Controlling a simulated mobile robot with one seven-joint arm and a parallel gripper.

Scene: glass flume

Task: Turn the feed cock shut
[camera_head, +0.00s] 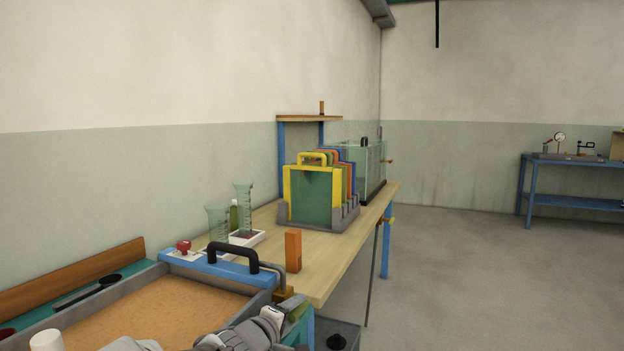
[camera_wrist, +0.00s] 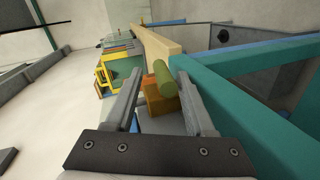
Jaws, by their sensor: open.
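A brass-coloured cock body (camera_head: 286,294) sits at the near corner of the wooden bench, beside the sand tray. A green bar-like handle on it (camera_head: 300,303) is partly hidden by my gripper (camera_head: 283,316). I take this to be the feed cock. In the wrist view the green handle (camera_wrist: 165,78) and the brass body (camera_wrist: 160,100) show between the two grey fingers of my gripper (camera_wrist: 159,80). The fingers are spread, with gaps beside the handle; whether they reach around it in depth I cannot tell.
An orange block (camera_head: 293,250) stands upright on the bench (camera_head: 330,262) close behind the cock. The sand tray (camera_head: 150,305) with a blue bar and black handle (camera_head: 232,254) lies to the left. A yellow-framed gate rack (camera_head: 312,195) and glass tank (camera_head: 370,165) stand farther back.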

